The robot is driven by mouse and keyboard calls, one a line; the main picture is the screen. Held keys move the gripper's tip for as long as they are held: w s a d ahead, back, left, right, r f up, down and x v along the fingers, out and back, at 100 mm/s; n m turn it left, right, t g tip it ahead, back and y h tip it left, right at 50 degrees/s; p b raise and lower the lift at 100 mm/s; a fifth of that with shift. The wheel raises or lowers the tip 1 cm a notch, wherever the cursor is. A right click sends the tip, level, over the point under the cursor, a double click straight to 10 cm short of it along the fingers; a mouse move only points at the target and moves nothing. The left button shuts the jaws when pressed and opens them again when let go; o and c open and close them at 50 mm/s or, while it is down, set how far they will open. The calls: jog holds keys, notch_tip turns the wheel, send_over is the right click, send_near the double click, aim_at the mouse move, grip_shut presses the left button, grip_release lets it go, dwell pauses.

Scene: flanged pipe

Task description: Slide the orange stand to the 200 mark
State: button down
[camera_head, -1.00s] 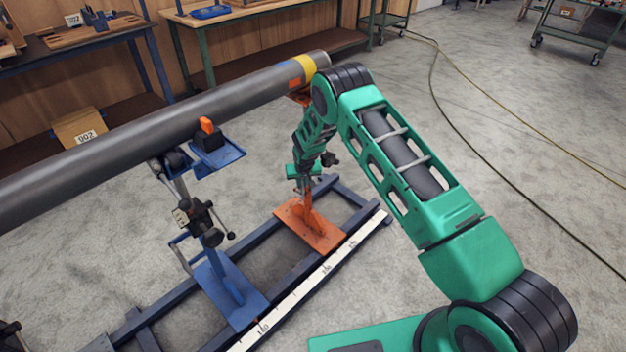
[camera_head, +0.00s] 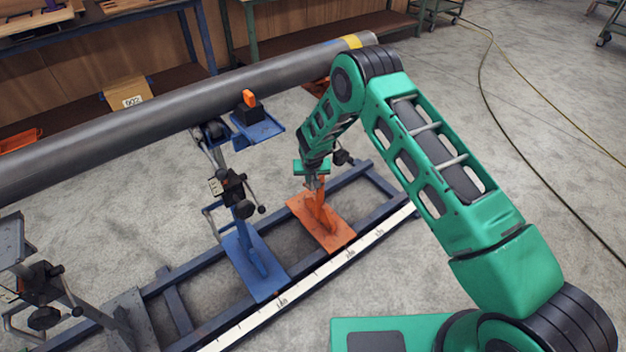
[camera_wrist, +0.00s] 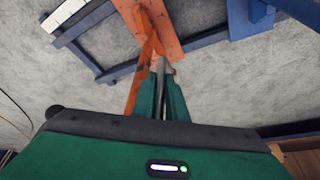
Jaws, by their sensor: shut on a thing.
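The orange stand (camera_head: 328,232) has a flat base plate on the blue rail frame, and its upright post runs up under the pipe. It also shows in the wrist view (camera_wrist: 170,45). My gripper (camera_head: 313,182) is shut on the stand's post, low down above the base plate. In the wrist view the green fingers (camera_wrist: 161,98) close around a thin grey rod beside the orange upright. A white scale strip (camera_head: 320,272) runs along the frame's near side. Its numbers are too small to read surely. The top of the orange stand is mostly hidden by my arm.
A blue stand (camera_head: 256,268) is on the same frame, left of the orange stand, with a gap between their plates. A long grey pipe (camera_head: 150,120) spans above. A grey stand (camera_head: 45,285) is at lower left. Cables lie on the floor at right.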

jog(key=c, duration=1.8)
grip_release()
jog(key=shift+s+a, duration=0.1)
jog(key=shift+a, duration=0.2)
jog(key=shift+o, duration=0.2)
jog(key=shift+d, duration=0.1)
jog(key=v, duration=1)
jog(key=shift+r, duration=0.25)
jog(key=shift+s+d, duration=0.1)
jog(key=shift+d, duration=0.05)
